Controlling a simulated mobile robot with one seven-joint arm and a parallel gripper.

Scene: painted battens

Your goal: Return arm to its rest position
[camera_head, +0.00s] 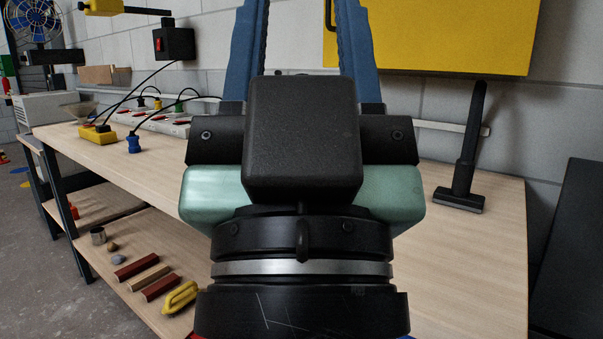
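My gripper (301,25) fills the middle of the head view, seen from behind, with its black and green body low and its two blue fingers pointing up. The fingers stand well apart, with bare wall showing between them. Their tips run out of the top of the frame, and nothing shows held in the visible part of the gap. A red batten (136,267), a brown batten (151,279) and another red batten (161,287) lie side by side on the lower shelf at the left.
The wooden workbench (190,160) runs behind my gripper, which hides its middle. A black upright tool (466,160) stands on its right. A yellow cabinet (450,35) hangs on the wall.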

